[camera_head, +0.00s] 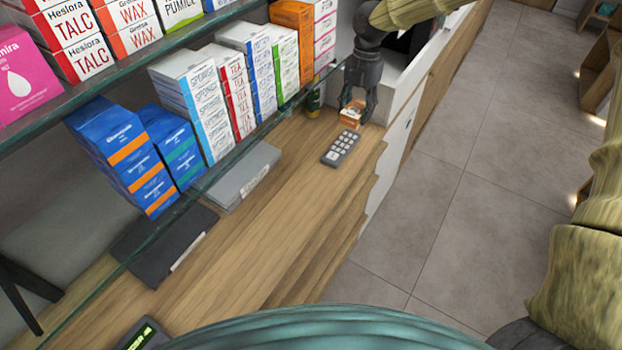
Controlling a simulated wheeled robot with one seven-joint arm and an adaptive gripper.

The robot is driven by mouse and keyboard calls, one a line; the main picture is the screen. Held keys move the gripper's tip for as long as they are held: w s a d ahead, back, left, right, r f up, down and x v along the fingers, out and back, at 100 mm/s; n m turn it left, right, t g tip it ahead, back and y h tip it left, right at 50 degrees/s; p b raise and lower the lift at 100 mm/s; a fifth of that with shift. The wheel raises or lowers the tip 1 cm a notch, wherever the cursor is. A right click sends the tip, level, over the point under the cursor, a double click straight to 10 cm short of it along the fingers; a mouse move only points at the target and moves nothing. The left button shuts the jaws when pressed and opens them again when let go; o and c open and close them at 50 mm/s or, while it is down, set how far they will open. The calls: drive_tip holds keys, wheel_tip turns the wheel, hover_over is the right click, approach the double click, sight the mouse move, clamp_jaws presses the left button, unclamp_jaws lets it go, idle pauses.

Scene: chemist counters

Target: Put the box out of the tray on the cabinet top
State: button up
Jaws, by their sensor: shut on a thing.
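My gripper (355,103) points down at the far end of the wooden cabinet top (275,225). It is shut on a small orange and white box (350,115), with dark fingers on either side of it. The box is at or just above the wood; I cannot tell whether it touches. I cannot make out a tray for certain; my arm and gripper hide part of the area behind the box.
A grey keypad (341,148) lies just in front of the box. A dark green bottle (313,101) stands to its left. Glass shelves (165,60) with several product boxes overhang the left side. A grey flat case (243,177) lies below them. The middle of the wood is clear.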

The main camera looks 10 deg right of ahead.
drive_tip(key=shift+s+a+f+b, duration=0.1)
drive_tip(key=shift+s+f+b, duration=0.2)
drive_tip(key=shift+s+b, duration=0.15)
drive_tip(key=f+b, duration=0.8)
drive_tip(key=shift+w+f, duration=0.1)
drive_tip(key=shift+w, duration=0.1)
drive_tip(key=p, duration=0.4)
hover_over(312, 185)
drive_tip(key=shift+w+d+f, duration=0.15)
drive_tip(key=shift+d+f, duration=0.05)
drive_tip(key=shift+f, duration=0.45)
drive_tip(key=shift+a+f, duration=0.1)
drive_tip(key=shift+f, duration=0.25)
drive_tip(key=shift+f+p, duration=0.4)
drive_tip(key=shift+f, duration=1.05)
drive_tip(key=shift+f, duration=0.15)
drive_tip(key=o, duration=1)
